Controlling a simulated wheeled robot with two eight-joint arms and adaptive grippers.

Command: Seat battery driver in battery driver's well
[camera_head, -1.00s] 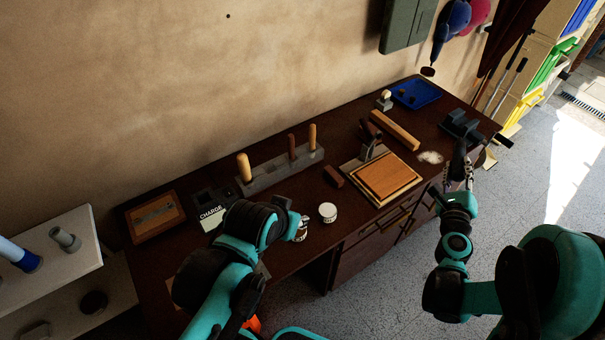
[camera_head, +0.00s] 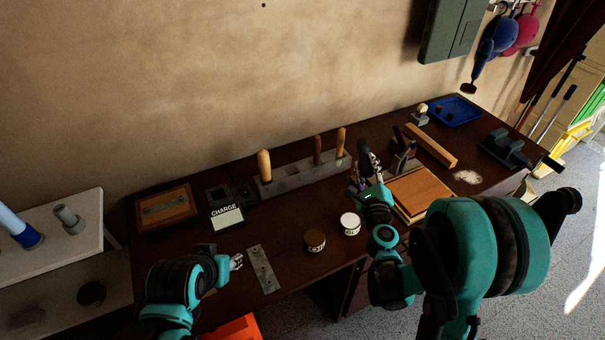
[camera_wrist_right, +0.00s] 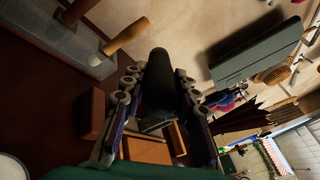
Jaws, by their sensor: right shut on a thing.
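The battery driver (camera_head: 364,150) is a dark, rounded body held up above the bench. My right gripper (camera_head: 366,180) is shut on it, near the middle of the bench. In the right wrist view the black driver (camera_wrist_right: 159,84) stands between the two fingers. The CHARGE label (camera_head: 226,216) lies at the left of the bench, with a dark block with a recess (camera_head: 218,195) just behind it, which looks like the well. The driver is well to the right of it and apart from it. My left gripper (camera_head: 237,261) is low over the bench's front left; its jaws are too small to read.
A grey rack (camera_head: 300,175) with several wooden handles stands between the well and the driver. Two round tins (camera_head: 315,240) and a metal plate (camera_head: 262,269) lie in front. A wooden box (camera_head: 165,209) is left of the well. A wooden board (camera_head: 420,190) lies right.

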